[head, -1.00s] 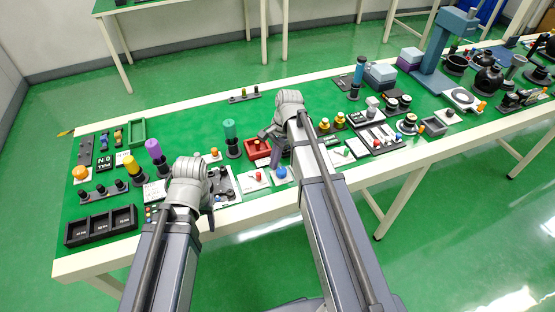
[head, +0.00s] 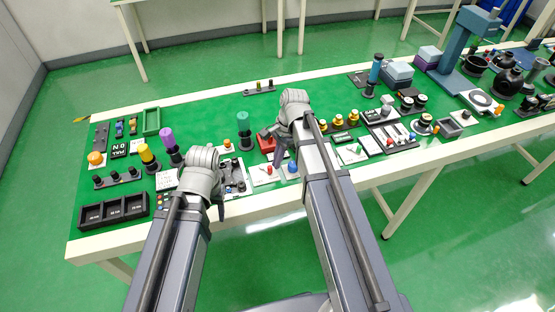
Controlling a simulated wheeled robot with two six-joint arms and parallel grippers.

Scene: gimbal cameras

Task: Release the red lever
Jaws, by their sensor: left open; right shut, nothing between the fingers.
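A white plate with a small red-tipped lever (head: 269,169) lies near the table's front edge, left of a blue knob (head: 292,168). Another small red knob (head: 390,141) shows further right; which one is the task's lever is not clear. My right gripper (head: 279,157) is shut and empty, pointing down just behind and above the plate with the red lever; contact cannot be told. My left gripper (head: 221,209) is open and empty near the front edge, left of that plate. Its fingers are partly hidden by its own wrist.
A red box (head: 266,142) sits partly behind my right gripper. A teal cylinder (head: 243,122) and a purple cylinder (head: 167,138) stand further left. A black three-compartment tray (head: 113,211) is at the front left. The green table middle behind is mostly clear.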

